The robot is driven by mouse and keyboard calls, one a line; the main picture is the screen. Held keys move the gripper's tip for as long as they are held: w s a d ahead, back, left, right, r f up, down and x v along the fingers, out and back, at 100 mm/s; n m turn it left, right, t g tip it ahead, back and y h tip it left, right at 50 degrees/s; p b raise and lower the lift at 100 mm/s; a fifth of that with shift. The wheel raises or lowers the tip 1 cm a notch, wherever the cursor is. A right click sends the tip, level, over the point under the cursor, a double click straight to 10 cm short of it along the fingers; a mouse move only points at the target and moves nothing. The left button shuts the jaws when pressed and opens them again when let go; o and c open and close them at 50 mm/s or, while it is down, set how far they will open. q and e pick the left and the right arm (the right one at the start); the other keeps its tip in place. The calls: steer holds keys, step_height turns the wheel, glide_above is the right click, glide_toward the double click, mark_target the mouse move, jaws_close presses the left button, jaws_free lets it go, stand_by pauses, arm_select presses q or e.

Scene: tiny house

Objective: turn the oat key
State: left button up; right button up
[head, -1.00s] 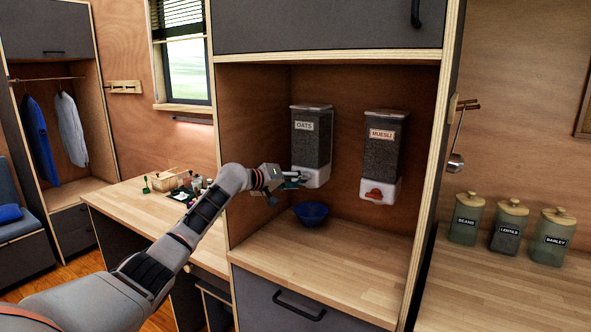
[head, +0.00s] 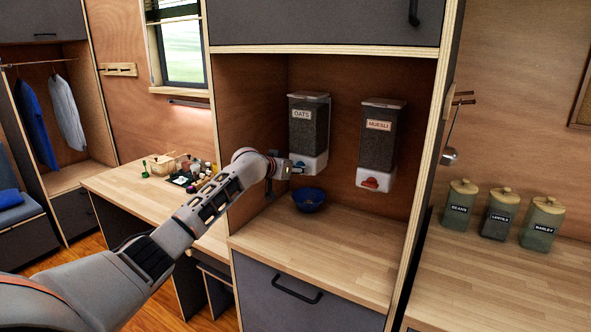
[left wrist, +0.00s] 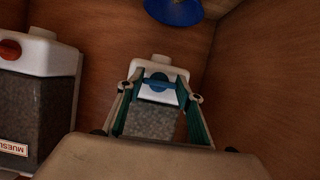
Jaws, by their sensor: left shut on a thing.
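The oat dispenser (head: 308,130), a dark clear hopper labelled OATS on a white base, hangs on the back wall of the niche. Its blue key (left wrist: 158,83) is on the front of the base, shown upside down in the left wrist view. My left gripper (head: 295,168) reaches the base from the left. In the left wrist view its two fingers (left wrist: 159,90) are closed in on either side of the blue key, gripping it. In the head view the gripper mostly hides the key. My right gripper is in neither view.
A blue bowl (head: 308,200) stands on the niche counter below the oat dispenser. The muesli dispenser (head: 379,133) with its red key (head: 370,183) hangs to the right. The front of the wooden counter (head: 320,255) is clear. Niche side walls bound the space.

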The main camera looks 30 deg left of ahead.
arm_select(q)
steer(key=shift+f, duration=0.2)
stand_by(0.3)
steer(key=o, duration=1.1)
steer(key=shift+r, duration=0.1)
steer(key=v, duration=1.2)
steer(key=shift+d, duration=0.1)
